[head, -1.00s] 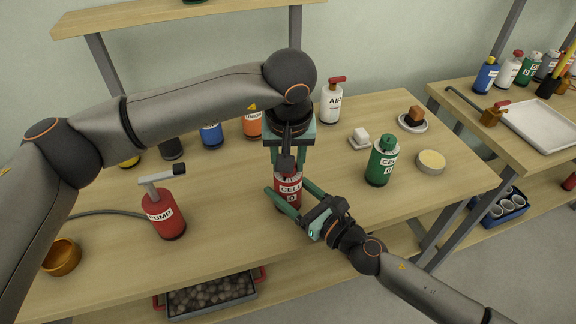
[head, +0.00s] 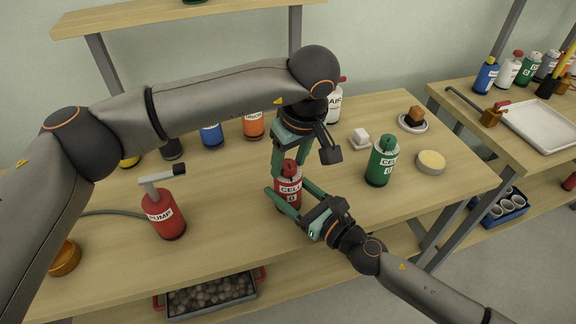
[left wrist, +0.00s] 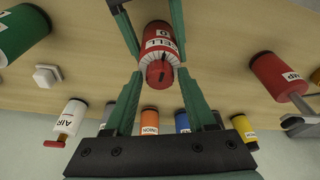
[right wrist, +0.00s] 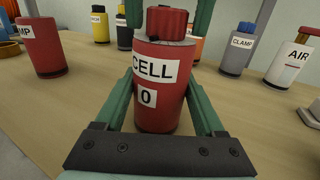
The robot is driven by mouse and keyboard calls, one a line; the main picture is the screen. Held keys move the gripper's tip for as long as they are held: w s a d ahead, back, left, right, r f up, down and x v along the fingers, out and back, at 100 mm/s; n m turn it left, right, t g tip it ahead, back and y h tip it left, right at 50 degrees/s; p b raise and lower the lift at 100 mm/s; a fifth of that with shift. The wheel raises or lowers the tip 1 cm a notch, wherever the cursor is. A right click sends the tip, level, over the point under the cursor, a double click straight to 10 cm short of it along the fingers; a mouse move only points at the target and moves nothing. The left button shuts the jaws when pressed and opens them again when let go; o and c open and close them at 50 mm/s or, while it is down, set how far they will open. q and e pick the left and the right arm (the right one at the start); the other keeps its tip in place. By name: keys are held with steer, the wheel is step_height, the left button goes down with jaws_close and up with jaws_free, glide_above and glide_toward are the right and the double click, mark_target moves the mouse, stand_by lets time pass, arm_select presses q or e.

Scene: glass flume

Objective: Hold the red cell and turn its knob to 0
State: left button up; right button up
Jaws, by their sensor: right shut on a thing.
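The red cell (head: 288,196) stands upright on the bench, its label reading CELL 0. My right gripper (head: 291,203) is shut on its body from the front; the right wrist view shows the cell (right wrist: 158,85) between the fingers. Its red knob (left wrist: 160,74) sits above a white marked ring; I cannot read the pointer's setting. The knob also shows in the right wrist view (right wrist: 167,22). My left gripper (left wrist: 160,75) points down from above, open, with one finger on each side of the knob and gaps visible between them.
A green cell (head: 382,162) stands to the right, near a round yellow-topped dish (head: 431,162) and a white block (head: 361,138). A red pump (head: 163,214) with a hose stands to the left. Several bottles line the back. The bench between pump and red cell is clear.

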mark_target(289, 165)
stand_by(0.3)
arm_select(q)
steer(key=shift+r, duration=3)
arm_select(e)
steer(key=o, duration=1.5)
